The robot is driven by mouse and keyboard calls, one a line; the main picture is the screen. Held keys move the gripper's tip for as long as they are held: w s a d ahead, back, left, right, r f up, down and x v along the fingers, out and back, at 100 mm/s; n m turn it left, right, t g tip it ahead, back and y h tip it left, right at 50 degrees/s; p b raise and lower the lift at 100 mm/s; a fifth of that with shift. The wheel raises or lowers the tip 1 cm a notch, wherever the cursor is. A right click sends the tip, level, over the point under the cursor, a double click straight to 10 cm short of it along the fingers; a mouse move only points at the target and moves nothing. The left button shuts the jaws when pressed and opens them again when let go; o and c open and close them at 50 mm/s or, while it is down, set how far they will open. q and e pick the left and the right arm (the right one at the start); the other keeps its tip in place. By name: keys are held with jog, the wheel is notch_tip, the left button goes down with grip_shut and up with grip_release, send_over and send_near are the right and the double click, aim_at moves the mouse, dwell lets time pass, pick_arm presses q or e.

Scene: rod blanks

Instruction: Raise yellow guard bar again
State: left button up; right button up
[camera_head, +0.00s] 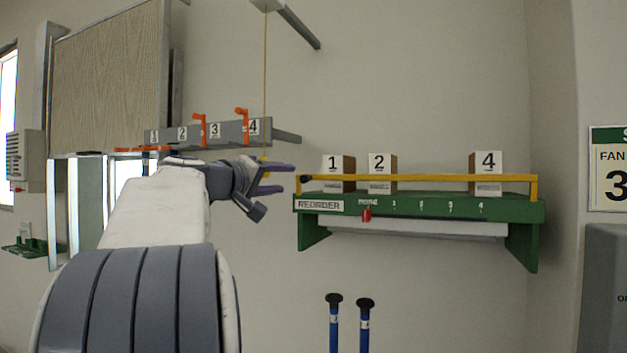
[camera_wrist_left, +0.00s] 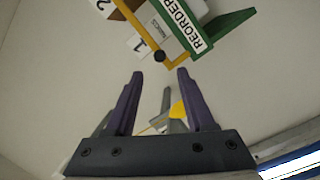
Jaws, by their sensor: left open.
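The yellow guard bar (camera_head: 430,177) runs level along the front of the green shelf (camera_head: 420,207), in front of the numbered boxes and above the shelf's front edge. A dark knob (camera_head: 306,178) sits near its left end. The bar (camera_wrist_left: 133,23) and knob (camera_wrist_left: 159,56) also show beyond the fingertips in the left wrist view. My left gripper (camera_head: 294,178) is open, just left of the bar's left end in the picture; it also shows in the left wrist view (camera_wrist_left: 160,72). Nothing is gripped between its fingertips. My right gripper is out of view.
Boxes marked 1 (camera_head: 333,164), 2 (camera_head: 379,164) and 4 (camera_head: 488,163) stand on the shelf. A red tab (camera_head: 367,215) hangs at its front. A thin yellow cord (camera_head: 265,80) hangs close to my left gripper. Two blue rods (camera_head: 334,330) stand below.

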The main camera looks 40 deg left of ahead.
aim_at(303, 177)
pick_arm(q)
jog(key=w+p, duration=0.1)
jog(key=w, duration=0.2)
jog(key=w+p, duration=0.3)
jog(key=w, duration=0.2)
jog(key=shift+w+a+r, duration=0.1)
jog(key=shift+w+a, duration=0.15)
jog(key=shift+w, duration=0.05)
jog(key=shift+w+p, duration=0.35)
jog(key=shift+w, duration=0.2)
